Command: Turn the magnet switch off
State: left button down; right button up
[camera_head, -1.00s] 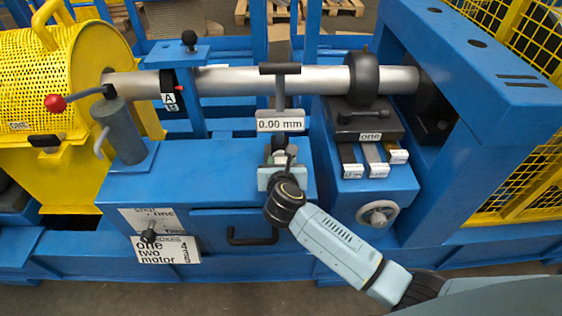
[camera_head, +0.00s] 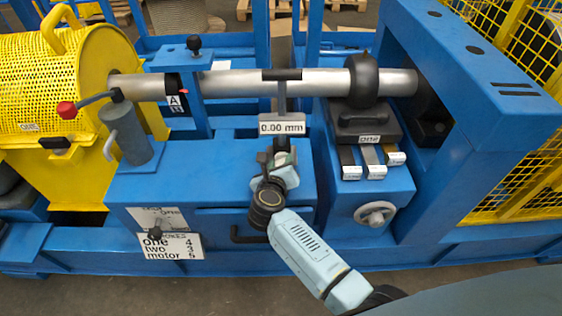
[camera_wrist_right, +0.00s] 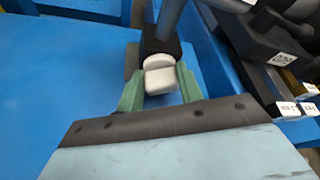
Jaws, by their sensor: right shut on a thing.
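The magnet base (camera_wrist_right: 160,42) is a dark block on the blue machine top, under the gauge post. A light grey switch knob (camera_wrist_right: 159,76) sits on its near face. The gauge's display (camera_head: 282,128) reads 0.00 mm. My right gripper (camera_head: 282,160) is at the base, its green fingers (camera_wrist_right: 160,88) on either side of the knob and shut on it. In the head view the gripper mostly hides the base and knob. I cannot read the switch's position. My left gripper is not in view.
A steel shaft (camera_head: 235,84) runs across behind the gauge. To the right is a block with several labelled tabs (camera_head: 375,172) and a handwheel (camera_head: 376,214). A grey cylinder with a red-knobbed lever (camera_head: 129,135) stands left. The blue top (camera_head: 190,170) between is clear.

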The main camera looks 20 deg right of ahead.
jog(key=o, duration=1)
